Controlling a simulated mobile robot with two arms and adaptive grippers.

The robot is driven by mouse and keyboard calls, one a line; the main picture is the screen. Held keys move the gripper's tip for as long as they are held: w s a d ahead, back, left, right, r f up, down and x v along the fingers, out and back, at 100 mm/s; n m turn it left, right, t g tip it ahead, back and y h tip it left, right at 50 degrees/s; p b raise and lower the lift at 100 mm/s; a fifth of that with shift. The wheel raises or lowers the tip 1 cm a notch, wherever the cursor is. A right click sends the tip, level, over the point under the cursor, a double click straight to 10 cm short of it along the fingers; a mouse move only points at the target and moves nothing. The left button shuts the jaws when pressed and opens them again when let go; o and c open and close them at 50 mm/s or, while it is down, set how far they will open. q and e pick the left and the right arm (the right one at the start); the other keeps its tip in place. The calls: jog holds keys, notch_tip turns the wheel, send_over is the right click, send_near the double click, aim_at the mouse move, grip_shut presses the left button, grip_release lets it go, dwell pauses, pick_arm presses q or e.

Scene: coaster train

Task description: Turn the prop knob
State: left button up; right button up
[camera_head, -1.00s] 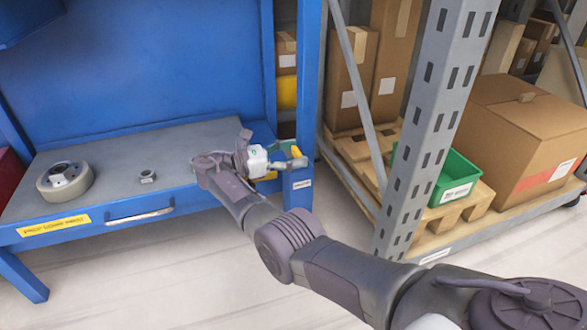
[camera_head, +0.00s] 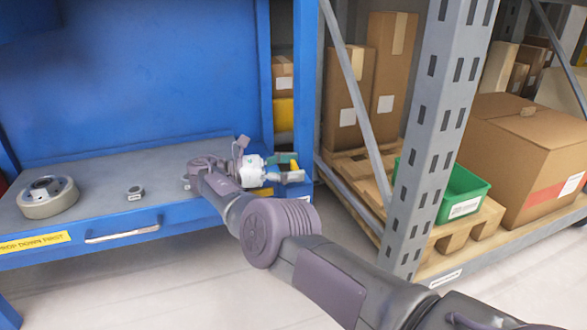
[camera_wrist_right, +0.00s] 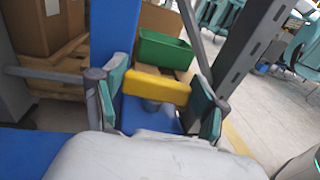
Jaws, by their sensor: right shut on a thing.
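The prop knob is a yellow bar (camera_wrist_right: 155,86) on a grey stem at a blue bench part. In the right wrist view it lies between the two green pads of my right gripper. In the head view my right gripper (camera_head: 287,170) is at the bench's right front corner, beside the blue post, shut on the knob. The knob is mostly hidden there by the fingers. My left gripper is not in view.
A grey rack post (camera_head: 432,130), green bin (camera_head: 459,193) and cardboard boxes stand right.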

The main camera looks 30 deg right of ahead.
jog(key=shift+a+f, duration=0.1)
jog(key=shift+a, duration=0.1)
jog(key=o, duration=1.2)
jog(key=shift+a, duration=0.1)
jog(key=shift+c, duration=0.2)
jog(key=shift+r, duration=0.7)
notch_tip(320, 180, up, 9)
jog(key=shift+f, duration=0.15)
